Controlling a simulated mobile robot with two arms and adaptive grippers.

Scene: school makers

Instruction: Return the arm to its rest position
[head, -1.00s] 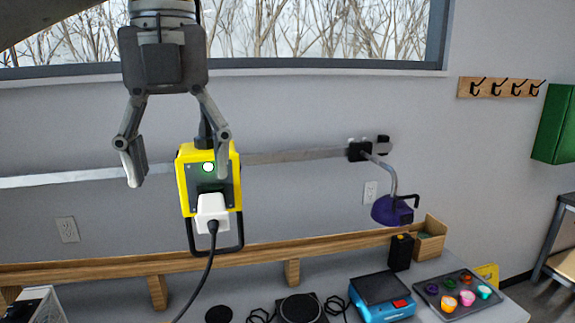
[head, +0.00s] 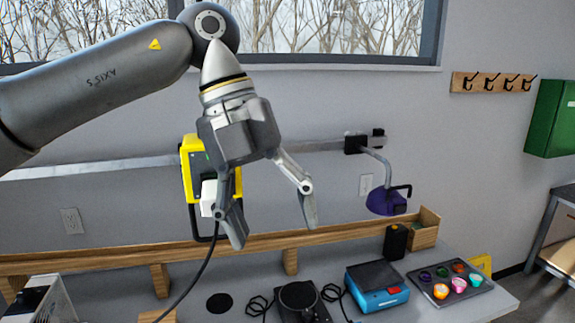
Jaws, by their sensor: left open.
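My left gripper (head: 272,232) is open and empty, with its fingers spread and pointing down. Its arm comes in from the left and bends at the top of the head view. The gripper hangs in front of a yellow box (head: 191,165) on the wall and hides part of it. A white plug (head: 208,198) sits at the front of the yellow box, and a dark cable runs down from it. My right gripper is not in view.
Below is a workbench with a wooden ledge (head: 327,236). On it are a blue device (head: 378,298), a black round device (head: 299,297) and a dark tray (head: 480,288) with several small colored cups. A purple lamp (head: 384,202) juts from the wall at right. Open air surrounds the gripper.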

